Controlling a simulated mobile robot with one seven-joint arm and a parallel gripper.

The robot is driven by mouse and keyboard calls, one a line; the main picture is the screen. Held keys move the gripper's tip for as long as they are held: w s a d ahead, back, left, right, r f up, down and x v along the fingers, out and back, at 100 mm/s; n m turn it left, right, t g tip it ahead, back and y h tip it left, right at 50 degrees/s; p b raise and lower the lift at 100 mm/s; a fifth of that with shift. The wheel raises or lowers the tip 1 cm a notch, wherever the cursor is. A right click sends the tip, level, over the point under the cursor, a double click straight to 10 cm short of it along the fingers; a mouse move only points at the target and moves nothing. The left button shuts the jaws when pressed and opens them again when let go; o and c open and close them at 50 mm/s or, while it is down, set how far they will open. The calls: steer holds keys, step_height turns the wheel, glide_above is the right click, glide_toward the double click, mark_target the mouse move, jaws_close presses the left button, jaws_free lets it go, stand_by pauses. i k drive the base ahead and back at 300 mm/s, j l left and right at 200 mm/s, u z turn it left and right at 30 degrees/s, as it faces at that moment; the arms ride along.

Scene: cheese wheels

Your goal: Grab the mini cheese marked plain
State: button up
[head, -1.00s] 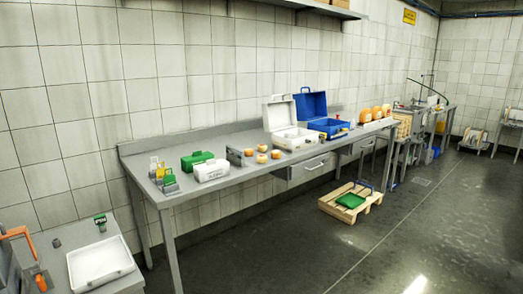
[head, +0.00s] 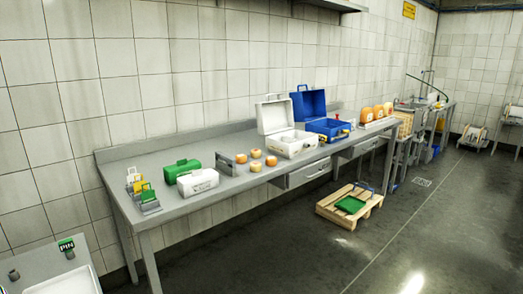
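Several small round mini cheeses, orange and yellowish, stand in a cluster on the long grey metal table (head: 215,205). One is at the back left (head: 241,158), one at the back right (head: 256,153), one at the front left (head: 255,166) and one at the front right (head: 271,160). Any marks on them are too small to read, so I cannot tell which is plain. My gripper is not in view.
A grey metal holder (head: 226,164) stands just left of the cheeses. A white case (head: 198,182) and a green case (head: 182,169) are further left. Open white (head: 292,145) and blue (head: 330,127) boxes stand right. A pallet (head: 340,218) lies on the floor; the floor in front is clear.

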mark_target(254, 153)
steer(key=i, duration=0.55)
steer(key=i+j+z, duration=0.15)
steer(key=i, duration=0.9)
steer(key=i+j+z, duration=0.1)
steer(key=i, duration=0.4)
steer(key=i+j, duration=0.2)
steer(key=i, duration=1.15)
steer(key=l+z, duration=0.05)
